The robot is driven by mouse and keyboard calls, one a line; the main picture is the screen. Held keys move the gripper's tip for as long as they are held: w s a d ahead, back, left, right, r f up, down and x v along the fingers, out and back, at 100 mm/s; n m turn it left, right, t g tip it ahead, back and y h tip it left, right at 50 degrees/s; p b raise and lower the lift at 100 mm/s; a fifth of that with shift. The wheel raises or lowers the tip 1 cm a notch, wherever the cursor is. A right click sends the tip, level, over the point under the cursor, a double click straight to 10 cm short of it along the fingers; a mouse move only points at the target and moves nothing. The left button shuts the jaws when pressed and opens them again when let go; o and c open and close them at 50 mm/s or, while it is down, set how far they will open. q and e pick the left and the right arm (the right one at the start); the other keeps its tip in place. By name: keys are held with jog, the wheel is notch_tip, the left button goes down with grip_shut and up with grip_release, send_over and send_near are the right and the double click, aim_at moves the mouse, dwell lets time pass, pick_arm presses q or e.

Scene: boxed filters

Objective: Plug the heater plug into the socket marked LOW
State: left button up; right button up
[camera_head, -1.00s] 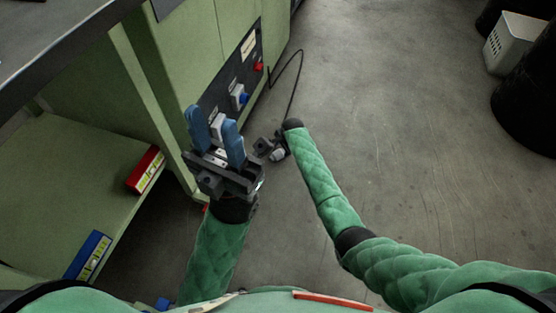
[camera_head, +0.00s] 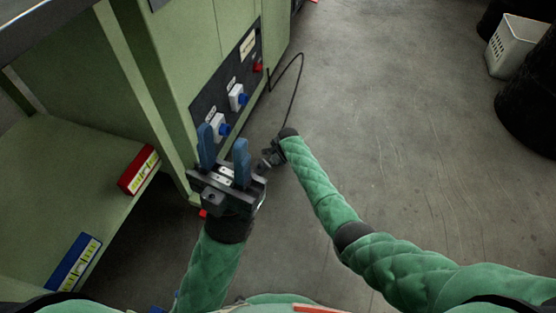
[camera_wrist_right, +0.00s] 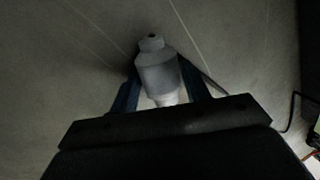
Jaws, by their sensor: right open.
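The heater plug (camera_wrist_right: 157,72), a pale grey-white stepped cylinder, stands between the blue fingers of my right gripper (camera_wrist_right: 160,76) in the right wrist view. The right gripper is open around it, low over the floor; in the head view this gripper (camera_head: 268,157) shows small and the plug cannot be made out. My left gripper (camera_head: 223,152) is open and empty in front of the dark panel (camera_head: 208,98). Two white sockets with blue parts sit on the panel, an upper socket (camera_head: 236,97) and a lower socket (camera_head: 217,126). Their labels are too small to read.
A black cable (camera_head: 297,85) loops from beside the panel across the floor. The green cabinet (camera_head: 175,50) has a red knob (camera_head: 257,67). A red box (camera_head: 138,170) and a blue box (camera_head: 75,262) lie on the shelf at left.

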jog(key=c, duration=0.8)
jog(key=shift+r, duration=0.1)
